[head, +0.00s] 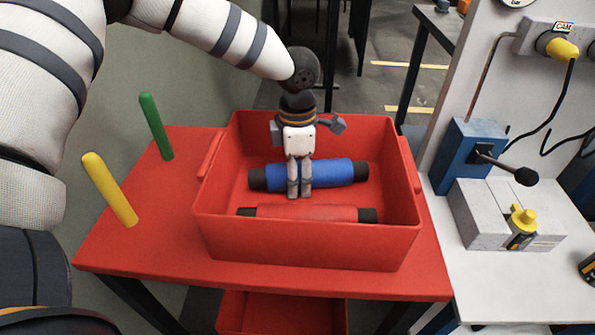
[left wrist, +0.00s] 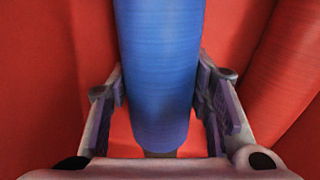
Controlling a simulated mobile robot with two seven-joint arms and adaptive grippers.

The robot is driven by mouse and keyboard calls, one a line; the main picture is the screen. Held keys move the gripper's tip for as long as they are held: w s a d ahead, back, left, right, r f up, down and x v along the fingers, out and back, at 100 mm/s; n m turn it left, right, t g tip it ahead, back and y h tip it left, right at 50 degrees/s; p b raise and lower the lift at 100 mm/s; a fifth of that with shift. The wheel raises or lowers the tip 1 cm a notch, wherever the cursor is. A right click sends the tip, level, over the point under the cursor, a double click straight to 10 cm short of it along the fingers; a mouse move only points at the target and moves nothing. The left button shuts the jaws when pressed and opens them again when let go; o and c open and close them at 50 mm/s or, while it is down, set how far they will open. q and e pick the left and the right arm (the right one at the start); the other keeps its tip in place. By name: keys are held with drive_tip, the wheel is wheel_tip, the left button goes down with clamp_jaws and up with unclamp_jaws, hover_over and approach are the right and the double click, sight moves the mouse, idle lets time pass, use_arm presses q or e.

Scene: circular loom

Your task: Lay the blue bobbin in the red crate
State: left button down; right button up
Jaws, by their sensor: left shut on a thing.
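The blue bobbin (head: 335,173) has dark ends and lies level, crosswise inside the red crate (head: 310,246). My left gripper (head: 300,190) reaches down into the crate from above and is shut on the bobbin near its middle. In the left wrist view the blue bobbin (left wrist: 157,60) runs between the two finger pads, with red crate surface close behind it. I cannot tell whether it touches the crate floor. My right gripper is in neither view.
A red bobbin (head: 300,213) lies in the crate, in front of the blue one. The crate stands on a red table (head: 135,240) with a green peg (head: 156,126) and a yellow peg (head: 110,190) at left. A white bench (head: 500,288) with a blue device (head: 464,155) stands at right.

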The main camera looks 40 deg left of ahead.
use_arm(q)
drive_tip(key=c, duration=0.7)
unclamp_jaws()
drive_tip(key=shift+c, duration=0.2)
wheel_tip(320, 180, up, 12)
